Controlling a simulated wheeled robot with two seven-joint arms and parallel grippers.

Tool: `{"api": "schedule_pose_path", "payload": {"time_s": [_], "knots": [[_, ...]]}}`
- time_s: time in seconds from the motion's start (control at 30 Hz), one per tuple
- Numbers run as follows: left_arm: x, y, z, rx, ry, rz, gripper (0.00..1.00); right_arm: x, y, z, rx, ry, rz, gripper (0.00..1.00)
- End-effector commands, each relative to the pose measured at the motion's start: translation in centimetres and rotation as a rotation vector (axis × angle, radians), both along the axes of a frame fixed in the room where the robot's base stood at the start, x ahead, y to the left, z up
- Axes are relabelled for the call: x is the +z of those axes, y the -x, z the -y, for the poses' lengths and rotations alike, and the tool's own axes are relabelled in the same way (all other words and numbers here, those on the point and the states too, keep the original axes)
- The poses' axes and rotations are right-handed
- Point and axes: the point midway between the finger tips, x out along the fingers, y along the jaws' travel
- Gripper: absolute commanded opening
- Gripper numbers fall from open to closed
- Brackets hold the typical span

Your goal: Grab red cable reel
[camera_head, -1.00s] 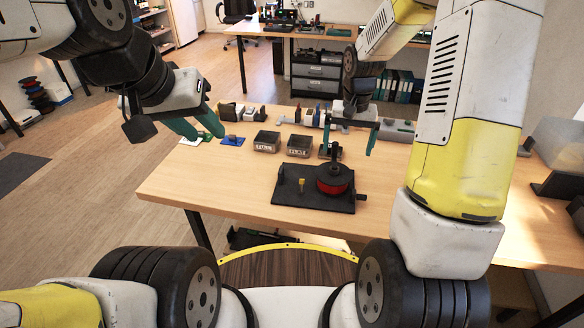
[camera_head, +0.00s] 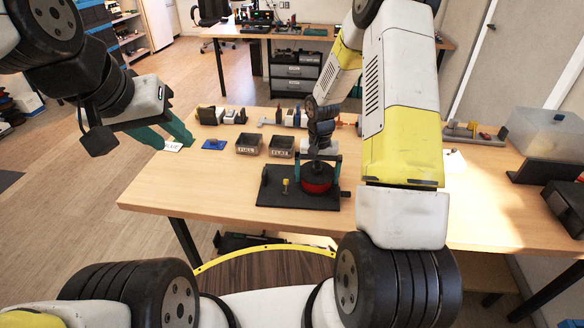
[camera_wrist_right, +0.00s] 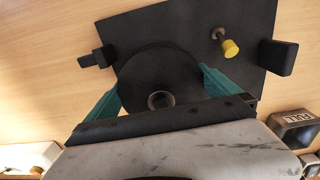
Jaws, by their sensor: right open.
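The red cable reel (camera_head: 316,184) stands on a black base plate (camera_head: 275,200) on the table. Its black top flange (camera_wrist_right: 160,88) fills the middle of the right wrist view. My right gripper (camera_head: 318,163) is over the reel, with its teal fingers (camera_wrist_right: 160,92) open on either side of the black flange. I cannot tell whether the fingers touch it. My left gripper (camera_head: 174,136) is at the table's left edge, away from the reel; its teal fingers overlap in the view.
A small yellow-topped peg (camera_head: 285,183) stands on the plate beside the reel. A clear box (camera_head: 545,133) is at the right. The front left of the table is bare.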

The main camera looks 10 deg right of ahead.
Motion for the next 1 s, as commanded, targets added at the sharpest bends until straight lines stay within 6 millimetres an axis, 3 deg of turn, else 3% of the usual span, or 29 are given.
{"api": "schedule_pose_path", "payload": {"time_s": [0.17, 0.5, 0.6, 1.0], "knots": [[0.00, 0.00, 0.00, 0.000, 0.000, 0.000, 0.37, 0.02, -0.02, 0.01, 0.000, 0.000, 0.000, 1.00], [0.00, 0.00, 0.00, 0.000, 0.000, 0.000, 0.37, 0.04, -0.01, 0.01, 0.000, 0.000, 0.000, 0.33], [0.00, 0.00, 0.00, 0.000, 0.000, 0.000, 0.37, 0.10, -0.06, -0.01, 0.000, 0.000, 0.001, 0.17], [0.00, 0.00, 0.00, 0.000, 0.000, 0.000, 0.37, 0.87, -0.08, -0.01, 0.001, 0.000, 0.002, 0.17]]}}
